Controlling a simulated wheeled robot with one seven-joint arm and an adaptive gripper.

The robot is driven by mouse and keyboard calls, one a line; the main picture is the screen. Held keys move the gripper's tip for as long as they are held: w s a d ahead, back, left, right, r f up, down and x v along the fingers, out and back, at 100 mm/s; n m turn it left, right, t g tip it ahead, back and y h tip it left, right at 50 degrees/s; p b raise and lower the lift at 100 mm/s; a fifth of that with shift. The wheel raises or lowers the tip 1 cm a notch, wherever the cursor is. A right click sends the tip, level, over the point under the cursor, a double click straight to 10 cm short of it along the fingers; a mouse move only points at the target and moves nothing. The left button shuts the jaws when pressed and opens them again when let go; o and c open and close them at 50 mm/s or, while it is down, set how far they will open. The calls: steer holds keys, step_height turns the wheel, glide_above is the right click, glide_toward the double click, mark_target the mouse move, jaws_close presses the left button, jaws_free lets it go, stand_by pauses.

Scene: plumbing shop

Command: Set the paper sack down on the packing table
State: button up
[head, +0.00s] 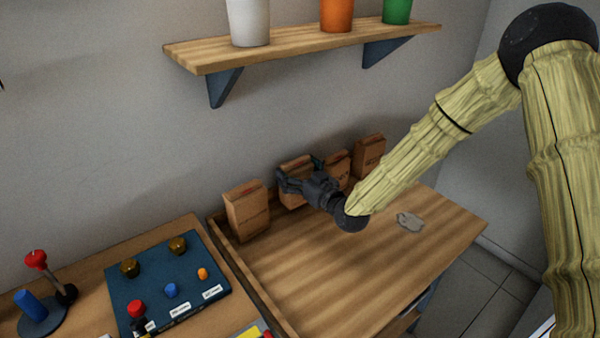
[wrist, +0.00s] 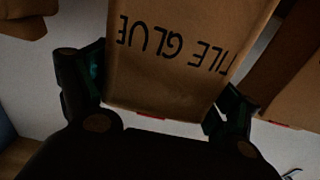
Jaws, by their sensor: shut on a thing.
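My gripper (head: 299,183) is shut on a brown paper sack (head: 295,163) near the back wall, partly hidden behind the fingers. In the wrist view the sack (wrist: 165,75) sits between my two fingers, and its "TILE GLUE" print appears upside down. The wooden table (head: 350,265) is below, with a raised rim on its left side. I cannot tell whether the held sack touches the table.
Another sack (head: 247,210) stands left of my gripper; two more, a nearer one (head: 338,165) and a farther one (head: 369,155), stand right. A grey patch (head: 409,221) lies on the otherwise clear tabletop. A shelf (head: 300,46) with pots hangs above. A control panel (head: 150,270) is at left.

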steer(key=shift+w+a+f+p, duration=0.1)
steer(key=shift+f+p, duration=0.1)
steer(key=shift+f, duration=0.6)
steer(key=shift+w+a+f+p, duration=0.1)
steer(key=shift+f+p, duration=0.1)
steer(key=shift+f, duration=0.6)
steer(key=shift+f, duration=0.15)
steer(key=o, duration=1.8)
steer(key=shift+s, duration=0.1)
steer(key=shift+d, duration=0.1)
steer(key=b+v, duration=0.2)
steer(key=v, duration=1)
